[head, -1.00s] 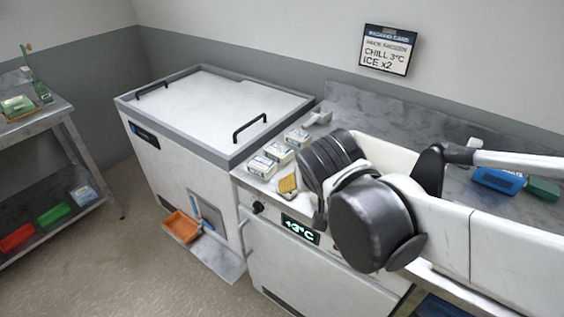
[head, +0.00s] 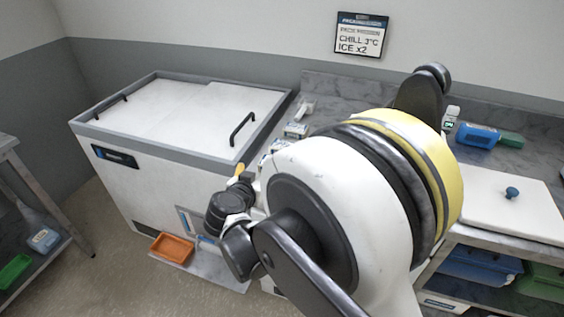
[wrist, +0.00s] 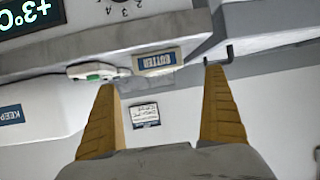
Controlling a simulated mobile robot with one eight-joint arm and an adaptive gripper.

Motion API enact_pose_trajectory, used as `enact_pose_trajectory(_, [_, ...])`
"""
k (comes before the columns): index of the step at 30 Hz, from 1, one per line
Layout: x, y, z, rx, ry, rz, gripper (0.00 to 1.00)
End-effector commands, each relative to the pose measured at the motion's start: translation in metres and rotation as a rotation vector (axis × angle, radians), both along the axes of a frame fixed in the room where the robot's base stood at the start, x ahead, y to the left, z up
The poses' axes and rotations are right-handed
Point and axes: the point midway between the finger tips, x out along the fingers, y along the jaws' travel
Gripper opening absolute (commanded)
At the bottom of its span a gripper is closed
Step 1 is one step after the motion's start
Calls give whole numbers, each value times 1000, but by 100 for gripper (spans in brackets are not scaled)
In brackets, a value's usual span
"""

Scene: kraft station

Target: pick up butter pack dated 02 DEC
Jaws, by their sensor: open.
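In the head view, one pale butter pack (head: 296,130) shows on the grey counter beyond my arm. Another pack (head: 272,149) is mostly hidden by my arm. No date is readable on them. My gripper (wrist: 162,76) is open in the wrist view, with its two tan ribbed fingers apart and nothing held between them. A blue BUTTER label (wrist: 156,61) shows just past the fingertips. In the head view, a yellow part of my gripper (head: 239,170) shows near the counter's front left corner.
A white chest freezer (head: 180,115) with black handles stands left of the counter. An orange tray (head: 172,248) lies below. The +3°C display (wrist: 40,15) is close in the wrist view.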

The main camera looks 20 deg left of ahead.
Motion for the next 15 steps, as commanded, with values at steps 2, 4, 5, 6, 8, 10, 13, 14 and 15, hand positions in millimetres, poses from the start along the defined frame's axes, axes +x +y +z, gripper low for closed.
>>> enact_pose_trajectory(2, [14, -1, -8, 0, 1, -2, 100])
enact_pose_trajectory(4, [25, -2, -13, 0, 1, -3, 100])
enact_pose_trajectory(5, [28, -1, -14, 0, 1, -2, 100])
enact_pose_trajectory(6, [32, -1, -15, 1, 1, -1, 100])
enact_pose_trajectory(8, [36, -1, -16, 0, 1, -1, 100])
enact_pose_trajectory(10, [41, -2, -18, -1, 1, -2, 100])
enact_pose_trajectory(13, [54, -4, -23, -1, 1, -2, 100])
enact_pose_trajectory(14, [59, -4, -25, -1, 1, -2, 100])
enact_pose_trajectory(15, [65, -5, -27, 0, 2, -3, 100])
